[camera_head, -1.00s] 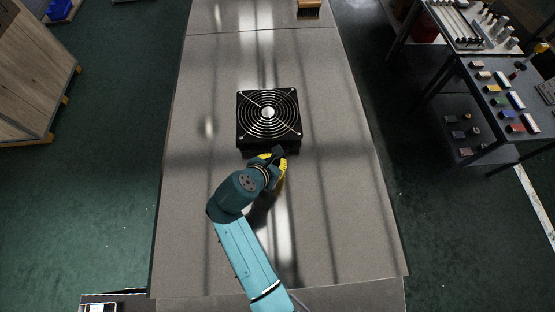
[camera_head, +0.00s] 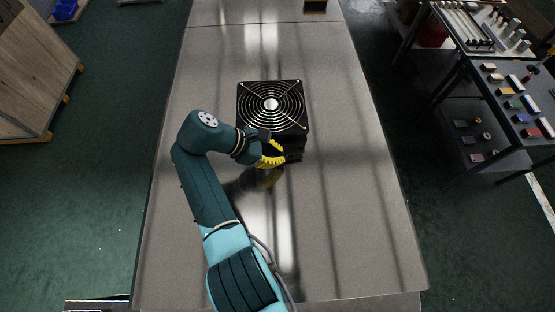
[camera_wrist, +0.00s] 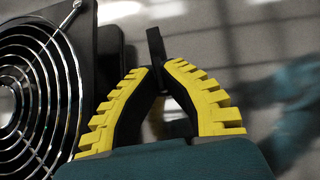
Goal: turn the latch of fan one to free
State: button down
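Fan one is a black square fan with a round wire guard (camera_head: 271,104). It sits on the grey table, and part of its guard shows at the left of the wrist view (camera_wrist: 30,95). My gripper (camera_head: 284,157) is at the fan's near side, low and pointing right. In the wrist view its yellow fingers (camera_wrist: 160,66) converge on a narrow black upright bar, which looks like the latch (camera_wrist: 155,44). The fingertips appear closed around this bar. The lower part of the bar is partly hidden between the fingers, and the latch's marking cannot be seen.
The grey table (camera_head: 340,220) is clear around the fan, with reflections on it. A brush-like block (camera_head: 315,6) lies at the far end. A dark rack with small parts (camera_head: 500,95) stands right; a wooden crate (camera_head: 30,75) stands left.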

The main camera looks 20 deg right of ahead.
jog(key=shift+f+m+g+b, duration=0.3)
jog(key=shift+m+b, duration=0.2)
jog(key=shift+b, duration=0.2)
jog(key=shift+r, duration=0.15)
jog(key=c, duration=1.2)
grip_release()
jog(key=shift+r, duration=0.1)
jog(key=shift+w+r, duration=0.1)
jog(key=v, duration=0.7)
jog(key=shift+w+a+r, duration=0.1)
